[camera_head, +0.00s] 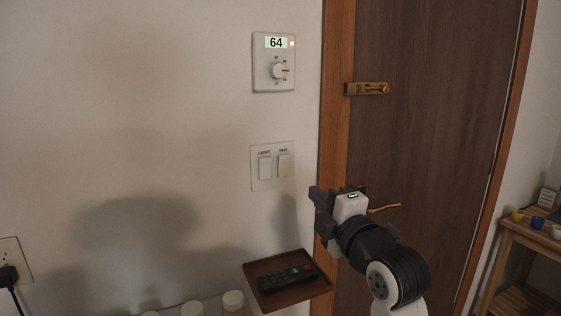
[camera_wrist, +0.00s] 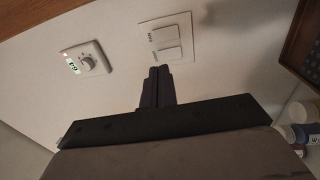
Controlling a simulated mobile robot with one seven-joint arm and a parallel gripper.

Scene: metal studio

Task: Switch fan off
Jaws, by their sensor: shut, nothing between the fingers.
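A white wall plate (camera_head: 254,180) holds two rocker switches beside the door frame, labelled LIGHT and FAN. The fan switch (camera_head: 284,165) is the right rocker and the light switch (camera_head: 265,168) is the left one. In the wrist view the picture is turned: the fan switch (camera_wrist: 164,34) is the upper rocker and the light switch (camera_wrist: 168,53) the lower. My gripper (camera_head: 315,193) is shut and empty, to the right of and lower than the plate. Its dark fingertips (camera_wrist: 160,72) appear just below the light switch in the wrist view. Contact is not visible. The fan itself is not seen.
A thermostat (camera_head: 260,80) reading 64 is above the plate. A brown tray (camera_head: 256,270) with a black remote (camera_head: 285,279) sits below. The brown door (camera_head: 430,130) with a brass latch (camera_head: 366,89) is at right. The wall left of the plate is clear.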

